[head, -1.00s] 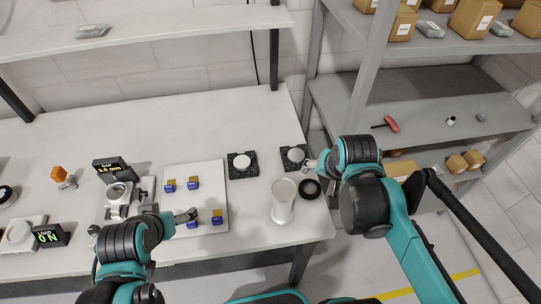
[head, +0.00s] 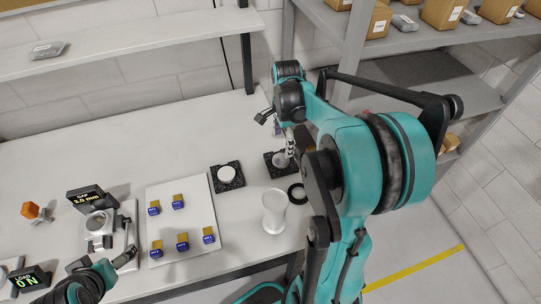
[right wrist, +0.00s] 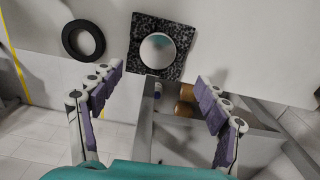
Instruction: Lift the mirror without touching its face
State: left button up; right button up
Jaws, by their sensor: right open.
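Two dark speckled blocks stand on the table. The left block (head: 219,186) carries a pale round disc (head: 227,174). The right block (head: 270,157) carries another disc (head: 280,160), partly hidden by my right arm. In the right wrist view this disc (right wrist: 158,50) looks like a round mirror, face up and glossy, on its speckled block (right wrist: 143,27). My right gripper (head: 277,129) is open and empty above and behind the right block; its spread fingers also show in the right wrist view (right wrist: 158,90). My left gripper (head: 126,257) is at lower left, by the metal fixture (head: 100,228), apart from both discs.
A white board (head: 165,222) with several blue-and-gold pieces lies to the left. Shelving with boxes (head: 442,14) rises at right. The table's back is clear.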

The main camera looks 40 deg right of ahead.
aim_at(281, 160)
jog(key=shift+d+f, duration=0.1)
jog(key=shift+f, duration=0.4)
jog(key=shift+s+f+b, duration=0.2)
jog(key=shift+f+b, duration=0.3)
jog(key=shift+f, duration=0.3)
jog(key=f, duration=0.1)
jog(key=f+b, duration=0.1)
jog(key=f, duration=0.1)
jog(key=f+b, duration=0.1)
jog(key=shift+w+a+f, duration=0.1)
jog(key=shift+a+f, duration=0.15)
jog(key=shift+a, duration=0.15)
jog(key=shift+f, duration=0.35)
jog(key=shift+r, duration=0.1)
jog(key=c, duration=1.3)
